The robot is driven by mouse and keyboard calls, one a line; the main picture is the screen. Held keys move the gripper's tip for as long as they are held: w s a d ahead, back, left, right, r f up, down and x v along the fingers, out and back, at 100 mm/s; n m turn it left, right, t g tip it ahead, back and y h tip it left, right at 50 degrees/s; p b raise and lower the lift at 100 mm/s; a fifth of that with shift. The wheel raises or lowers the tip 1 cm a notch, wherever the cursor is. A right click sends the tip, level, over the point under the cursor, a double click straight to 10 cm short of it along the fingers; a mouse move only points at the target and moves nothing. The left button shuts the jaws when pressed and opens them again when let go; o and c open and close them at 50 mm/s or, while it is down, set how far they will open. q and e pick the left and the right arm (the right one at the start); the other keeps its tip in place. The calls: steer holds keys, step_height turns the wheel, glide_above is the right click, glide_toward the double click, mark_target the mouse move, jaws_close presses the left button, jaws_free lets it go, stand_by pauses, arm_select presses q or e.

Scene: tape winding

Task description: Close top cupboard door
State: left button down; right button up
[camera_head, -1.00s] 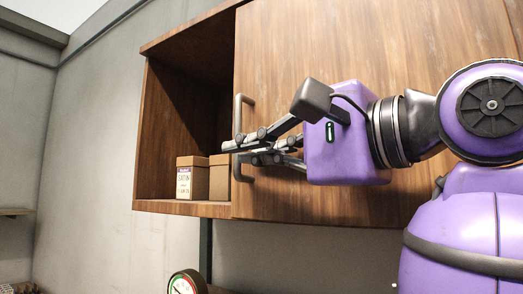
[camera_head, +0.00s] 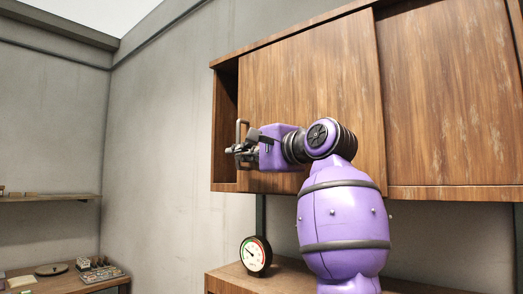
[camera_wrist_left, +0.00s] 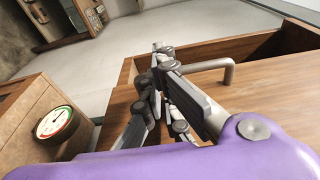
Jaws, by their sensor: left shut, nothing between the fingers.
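The top cupboard (camera_head: 224,187) hangs on the wall and has wooden sliding doors. Its left door (camera_head: 300,85) covers most of the left side, with a narrow dark opening (camera_head: 227,115) at the far left end. The grey bar handle (camera_head: 239,131) stands near the door's left edge. My left gripper (camera_head: 231,151) is shut and empty at the handle; in the head view its fingers overlap the handle's lower part. In the left wrist view the handle (camera_wrist_left: 231,72) shows just right of the fingers (camera_wrist_left: 160,50); contact is unclear. My right gripper is out of view.
The right door (camera_head: 450,90) covers the cupboard's right part. A round gauge (camera_head: 256,256) stands on the lower cabinet (camera_head: 228,281). At far left are a wall shelf (camera_head: 50,198) and a bench (camera_head: 105,286) with small items. Free wall lies left of the cupboard.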

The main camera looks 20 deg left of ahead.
arm_select(q)
steer(key=s+a+x, duration=0.1)
steer(key=x, duration=1.1)
steer(key=shift+s, duration=0.4)
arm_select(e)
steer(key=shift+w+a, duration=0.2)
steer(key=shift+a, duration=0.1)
arm_select(q)
steer(key=shift+d, duration=0.1)
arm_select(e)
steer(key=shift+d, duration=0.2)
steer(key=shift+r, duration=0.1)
arm_select(q)
steer(key=b+v, duration=0.1)
steer(key=v, duration=1.3)
steer(key=shift+b, duration=0.3)
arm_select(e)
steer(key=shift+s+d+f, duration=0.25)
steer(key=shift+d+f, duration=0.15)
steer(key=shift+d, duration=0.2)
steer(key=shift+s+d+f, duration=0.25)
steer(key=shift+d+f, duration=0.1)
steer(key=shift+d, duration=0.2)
